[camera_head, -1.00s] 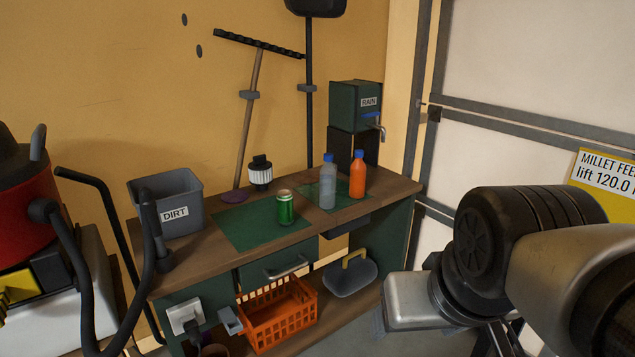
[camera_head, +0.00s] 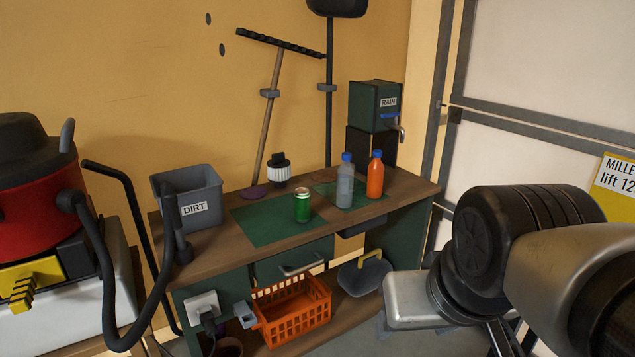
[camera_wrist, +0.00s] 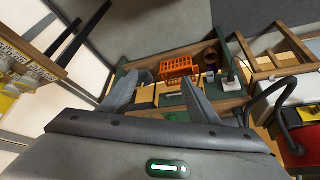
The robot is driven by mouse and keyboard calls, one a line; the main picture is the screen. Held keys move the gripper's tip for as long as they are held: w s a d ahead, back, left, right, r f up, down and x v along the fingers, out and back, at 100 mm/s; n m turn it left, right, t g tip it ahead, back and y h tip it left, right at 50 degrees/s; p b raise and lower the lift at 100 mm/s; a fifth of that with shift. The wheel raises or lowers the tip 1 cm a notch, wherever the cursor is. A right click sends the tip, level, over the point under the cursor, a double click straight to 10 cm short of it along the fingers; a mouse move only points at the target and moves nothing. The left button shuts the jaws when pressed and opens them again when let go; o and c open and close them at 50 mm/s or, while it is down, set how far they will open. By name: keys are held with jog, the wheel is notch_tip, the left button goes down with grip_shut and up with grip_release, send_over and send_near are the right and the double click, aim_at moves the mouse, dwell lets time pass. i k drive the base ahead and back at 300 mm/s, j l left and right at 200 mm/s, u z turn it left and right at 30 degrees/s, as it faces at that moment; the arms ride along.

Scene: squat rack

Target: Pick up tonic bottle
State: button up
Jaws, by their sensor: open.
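Two blue-capped bottles stand upright near the right end of the workbench (camera_head: 222,252): a grey translucent bottle (camera_head: 345,187) and an orange bottle (camera_head: 375,177) to its right. No label that reads tonic can be made out on either. A green can (camera_head: 302,207) stands left of them on a green mat (camera_head: 262,227). My gripper (camera_wrist: 159,82) shows in the wrist view, its two fingers apart with nothing held between them. It points toward the bench's lower part, away from the bottles. The bottles cannot be made out in the wrist view.
A grey DIRT bin (camera_head: 190,188) stands at the bench's left, beside a red vacuum (camera_head: 35,190) and its black hose. A green RAIN box (camera_head: 375,105) with a tap stands behind the bottles. An orange crate (camera_head: 292,312) sits on the lower shelf.

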aim_at(345, 172)
jog(key=i+l+u, duration=0.1)
jog(key=i, duration=0.3)
jog(key=i+l+u, duration=0.1)
jog(key=i+l, duration=0.15)
jog(key=i, duration=0.15)
